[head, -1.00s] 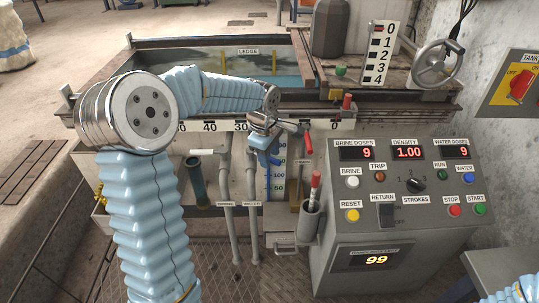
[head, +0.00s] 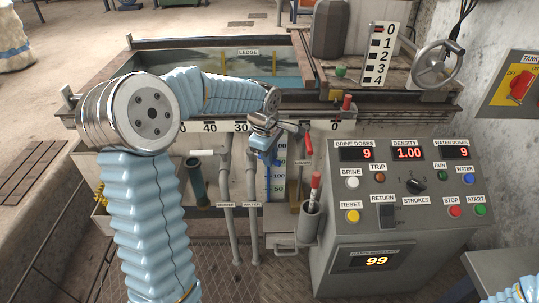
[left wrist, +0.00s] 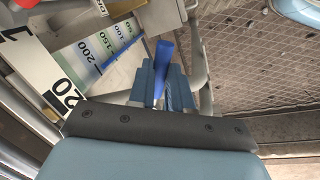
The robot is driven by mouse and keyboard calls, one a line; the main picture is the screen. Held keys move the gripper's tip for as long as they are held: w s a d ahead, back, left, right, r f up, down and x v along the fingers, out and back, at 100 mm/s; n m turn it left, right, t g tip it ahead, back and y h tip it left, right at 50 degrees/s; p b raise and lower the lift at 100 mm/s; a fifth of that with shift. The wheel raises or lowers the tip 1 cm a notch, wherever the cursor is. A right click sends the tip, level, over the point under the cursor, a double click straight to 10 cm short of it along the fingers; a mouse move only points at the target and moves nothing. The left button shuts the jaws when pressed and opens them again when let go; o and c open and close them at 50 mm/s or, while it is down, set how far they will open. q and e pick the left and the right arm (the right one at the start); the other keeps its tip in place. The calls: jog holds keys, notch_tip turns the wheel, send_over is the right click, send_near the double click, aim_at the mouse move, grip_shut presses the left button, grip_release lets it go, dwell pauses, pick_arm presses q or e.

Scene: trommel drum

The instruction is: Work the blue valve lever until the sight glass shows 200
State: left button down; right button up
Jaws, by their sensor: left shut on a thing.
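My left gripper (head: 264,148) is shut on the blue valve lever, in front of the tank's lower panel. In the left wrist view the blue lever (left wrist: 163,58) stands between the two fingers (left wrist: 161,85). Beside it is the sight glass scale (left wrist: 105,44), with marks including 200, 160 and 100. A thin blue column runs along the scale and seems to end near the 200 mark; I cannot read it exactly. In the head view the scale (head: 279,174) is partly hidden by my gripper. My right gripper is out of view.
A grey control console (head: 405,190) stands right of the scale, showing brine doses 9, density 1.00 and water doses 9. A red-handled lever (head: 315,187) stands in a holder beside it. Grey pipes (head: 226,190) run below the tank, close to my gripper.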

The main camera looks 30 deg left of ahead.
pick_arm(q)
jog(key=shift+w+a+n+y, duration=0.1)
jog(key=shift+w+n+y, duration=0.1)
jog(key=shift+w+n, duration=0.65)
jog(key=shift+w+a+n+y, duration=0.2)
jog(key=shift+w+n, duration=0.2)
jog(key=shift+n, duration=0.9)
jog(key=shift+w+a+n+y, duration=0.1)
jog(key=shift+w+n+y, duration=0.1)
jog(key=shift+w+n, duration=0.65)
jog(key=shift+s+n, duration=0.2)
jog(key=shift+n, duration=0.1)
jog(key=c, duration=1.1)
grip_release()
jog(key=shift+o, duration=0.2)
jog(key=p+v, duration=0.1)
jog(key=v, duration=1.3)
jog(key=shift+w, duration=0.2)
jog(key=shift+f, duration=0.1)
